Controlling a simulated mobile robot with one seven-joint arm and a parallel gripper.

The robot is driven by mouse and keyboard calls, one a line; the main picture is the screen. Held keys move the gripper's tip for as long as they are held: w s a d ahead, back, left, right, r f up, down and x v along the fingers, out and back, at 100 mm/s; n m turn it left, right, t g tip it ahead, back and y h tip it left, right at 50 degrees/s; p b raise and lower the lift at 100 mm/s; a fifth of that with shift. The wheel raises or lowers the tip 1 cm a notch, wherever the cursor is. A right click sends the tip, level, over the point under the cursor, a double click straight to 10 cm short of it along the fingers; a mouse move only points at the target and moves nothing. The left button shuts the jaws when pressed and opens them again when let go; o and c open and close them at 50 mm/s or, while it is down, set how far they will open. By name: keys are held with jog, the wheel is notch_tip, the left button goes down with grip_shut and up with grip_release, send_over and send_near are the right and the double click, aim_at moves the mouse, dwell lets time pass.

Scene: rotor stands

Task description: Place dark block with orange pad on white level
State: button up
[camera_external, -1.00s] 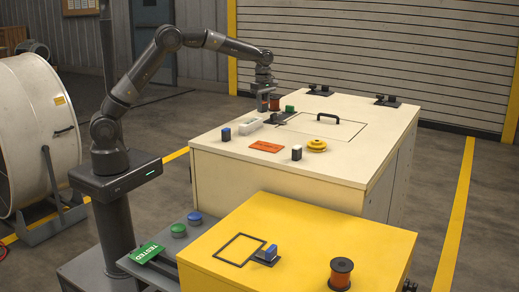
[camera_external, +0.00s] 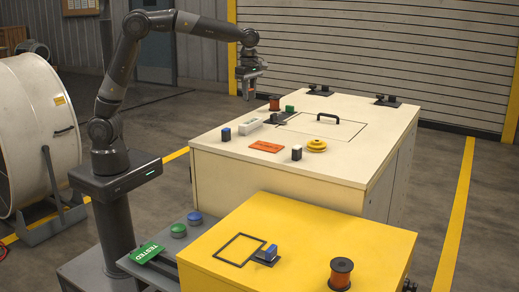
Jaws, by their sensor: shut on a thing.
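My gripper (camera_external: 249,93) is above the far left edge of the cream cabinet top, apart from it. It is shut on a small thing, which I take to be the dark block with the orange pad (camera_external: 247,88). The block is mostly hidden by the fingers, and its pad is too small to make out clearly. The white level (camera_external: 250,126) is a pale bar lying on the cabinet top near its left edge, below my gripper. Nothing visible rests on it.
The cream cabinet top (camera_external: 225,152) also bears a copper-coloured spool (camera_external: 275,103), a green block (camera_external: 290,109), a blue-topped block (camera_external: 226,134), an orange sheet (camera_external: 266,147), a black-topped white block (camera_external: 297,153), a yellow disc (camera_external: 316,146) and a black handle (camera_external: 327,117). A yellow cabinet (camera_external: 300,225) stands in front.

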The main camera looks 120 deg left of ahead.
jog(key=d+r+n, duration=0.1)
jog(key=d+r, duration=0.1)
jog(key=d, duration=0.6)
send_over(251, 120)
jog(key=f, duration=0.7)
jog(key=shift+d, duration=0.3)
jog(key=shift+f, duration=2.05)
jog(key=o, duration=1)
jog(key=shift+f, duration=0.15)
jog(key=shift+c, duration=0.2)
notch_tip(251, 120, up, 12)
jog(key=shift+r, duration=0.2)
